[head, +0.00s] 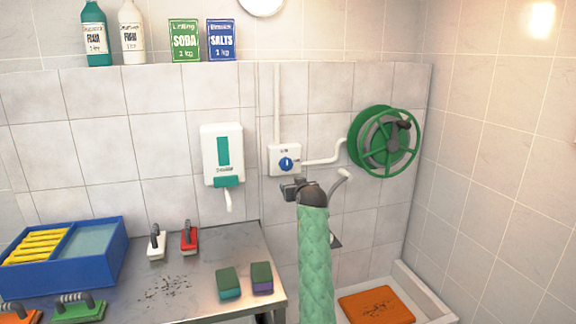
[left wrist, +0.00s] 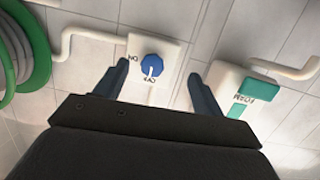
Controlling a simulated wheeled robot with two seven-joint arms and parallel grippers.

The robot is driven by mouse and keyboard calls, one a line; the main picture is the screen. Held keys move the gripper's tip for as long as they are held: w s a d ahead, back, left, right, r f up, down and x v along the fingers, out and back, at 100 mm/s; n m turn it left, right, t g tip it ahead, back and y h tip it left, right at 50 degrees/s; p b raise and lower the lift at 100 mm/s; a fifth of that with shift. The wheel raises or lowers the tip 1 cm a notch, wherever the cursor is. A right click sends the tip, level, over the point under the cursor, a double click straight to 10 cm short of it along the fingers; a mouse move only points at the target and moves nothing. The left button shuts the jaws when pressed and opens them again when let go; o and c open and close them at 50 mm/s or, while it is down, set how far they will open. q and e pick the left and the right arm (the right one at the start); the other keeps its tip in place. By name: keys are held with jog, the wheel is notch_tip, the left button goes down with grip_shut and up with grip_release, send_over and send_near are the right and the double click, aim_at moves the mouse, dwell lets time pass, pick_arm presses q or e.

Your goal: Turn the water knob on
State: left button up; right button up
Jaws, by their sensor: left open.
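The water knob is a blue round dial (head: 286,163) on a white wall box (head: 275,167). In the left wrist view the knob (left wrist: 152,66) shows a white pointer line toward the "OFF" label, with "ON" off to its left. My left gripper (head: 292,190), on the green-sleeved arm, is just below and in front of the box in the head view. In the left wrist view its two dark fingers (left wrist: 157,72) are spread apart, one on each side of the knob, with nothing between them gripped. Contact with the knob is not visible. My right gripper is not in view.
A white soap dispenser (head: 222,155) hangs left of the box, and a green hose reel (head: 384,142) to its right. A white pipe (head: 325,158) joins box and reel. Below left, a metal table (head: 190,280) holds brushes, sponges and a blue bin (head: 92,272).

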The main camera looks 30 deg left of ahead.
aim_at(287, 164)
pick_arm(q)
jog(key=shift+w+a+r+n+t+y+p, duration=0.15)
jog(key=shift+w+a+r+y+p, duration=0.35)
jog(key=shift+w+a, duration=1.1)
jog(key=shift+w+a+r+n+t+y+p, duration=0.15)
jog(key=shift+w+a+r+y+p, duration=0.4)
jog(key=shift+w+a, duration=1.05)
jog(key=shift+w+a+r+t+y+p, duration=0.3)
jog(key=shift+w+a+p, duration=0.35)
jog(key=shift+w+a, duration=0.9)
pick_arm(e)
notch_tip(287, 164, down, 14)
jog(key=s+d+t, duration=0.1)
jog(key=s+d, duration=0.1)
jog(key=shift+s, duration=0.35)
pick_arm(q)
jog(key=shift+w+d, duration=0.1)
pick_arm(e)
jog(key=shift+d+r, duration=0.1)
pick_arm(q)
jog(key=c, duration=1)
